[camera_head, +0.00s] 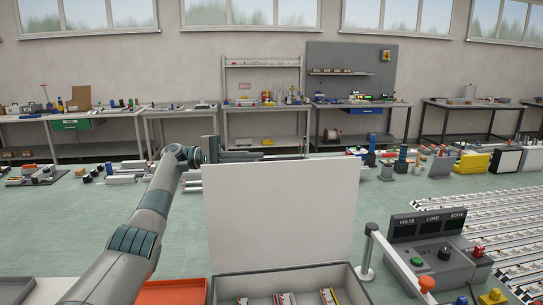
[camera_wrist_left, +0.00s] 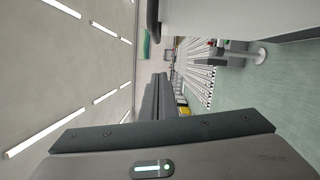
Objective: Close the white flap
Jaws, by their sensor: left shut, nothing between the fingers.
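The white flap (camera_head: 282,205) stands roughly upright at the back of a shallow grey box (camera_head: 222,290). The box is open at the front bottom of the head view, and small red and white pieces lie inside. My left gripper (camera_head: 298,156) reaches in from the left, level with the flap's top edge and on its far side. The flap hides part of it, so I cannot tell whether they touch. In the left wrist view the dark fingers (camera_wrist_left: 160,80) lie together, empty, with a pale panel, likely the flap (camera_wrist_left: 235,15), beside them. My right gripper is not in view.
Various parts sit along the table's far side. Green table surface (camera_head: 60,225) is clear at the left.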

